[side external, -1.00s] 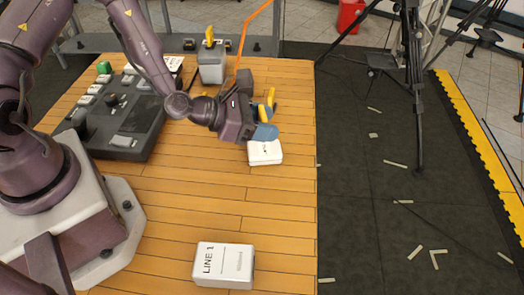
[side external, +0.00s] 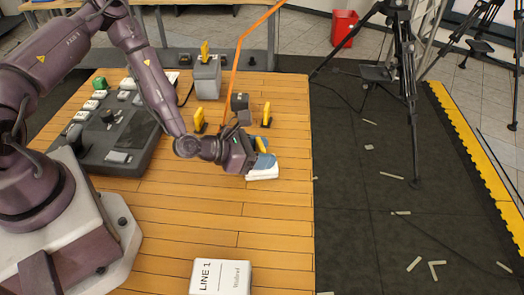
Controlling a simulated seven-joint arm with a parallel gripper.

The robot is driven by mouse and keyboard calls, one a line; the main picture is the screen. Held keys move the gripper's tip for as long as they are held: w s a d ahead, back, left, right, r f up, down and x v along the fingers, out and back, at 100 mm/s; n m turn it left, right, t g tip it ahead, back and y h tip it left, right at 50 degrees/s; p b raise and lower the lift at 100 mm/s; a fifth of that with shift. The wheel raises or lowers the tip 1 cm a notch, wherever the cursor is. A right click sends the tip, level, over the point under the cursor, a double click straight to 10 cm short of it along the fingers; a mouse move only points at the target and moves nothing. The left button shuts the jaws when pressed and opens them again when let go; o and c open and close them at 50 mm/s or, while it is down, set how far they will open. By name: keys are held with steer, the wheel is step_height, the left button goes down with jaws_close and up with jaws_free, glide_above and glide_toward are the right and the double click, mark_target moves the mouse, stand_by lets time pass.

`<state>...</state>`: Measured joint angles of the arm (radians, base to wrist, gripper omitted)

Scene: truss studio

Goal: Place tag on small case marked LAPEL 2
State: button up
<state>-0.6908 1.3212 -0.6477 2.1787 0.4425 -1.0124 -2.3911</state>
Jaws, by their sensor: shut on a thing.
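My gripper (side external: 261,156) is low over a small white case (side external: 262,173) near the right edge of the wooden table. The blue fingers hide much of the case's top, so no label can be read on it. The gripper is shut on a small yellow piece (side external: 262,145), apparently the tag, which is mostly hidden between the fingers. Whether the tag touches the case cannot be told.
A white case marked LINE 1 (side external: 221,278) lies at the front. Yellow upright pieces stand behind the gripper (side external: 266,114), to its left (side external: 199,121) and on a grey box (side external: 207,80). A dark control console (side external: 115,135) fills the left. An orange cable (side external: 238,70) rises behind the gripper.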

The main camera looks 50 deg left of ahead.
steer(key=shift+f, duration=0.15)
steer(key=o, duration=0.9)
